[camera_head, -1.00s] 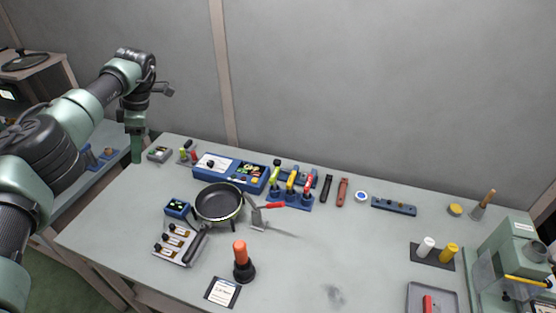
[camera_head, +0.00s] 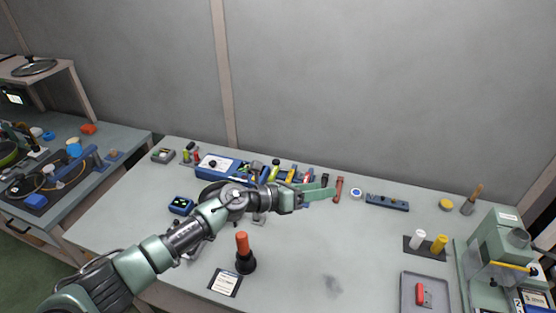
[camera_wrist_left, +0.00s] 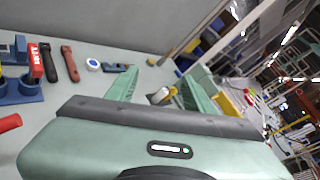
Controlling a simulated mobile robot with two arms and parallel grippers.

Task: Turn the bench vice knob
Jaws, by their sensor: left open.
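My left gripper (camera_head: 320,192) reaches across the workbench from the lower left, above the bench and beside the blue tool rack. Its green fingers are open and empty; they also show in the left wrist view (camera_wrist_left: 162,88). I cannot clearly make out a bench vice or its knob in either view. A green machine (camera_head: 496,240) with a grey round part and a yellow bar stands at the right end of the bench, far from the gripper; whether it is the vice I cannot tell. My right gripper is out of view.
An orange-handled tool (camera_head: 243,250) stands upright near the front. A blue strip (camera_head: 387,203), white and yellow cylinders (camera_head: 439,243) and a grey tray (camera_head: 411,287) lie right. The bench middle is largely clear. Another cluttered table (camera_head: 120,138) stands left.

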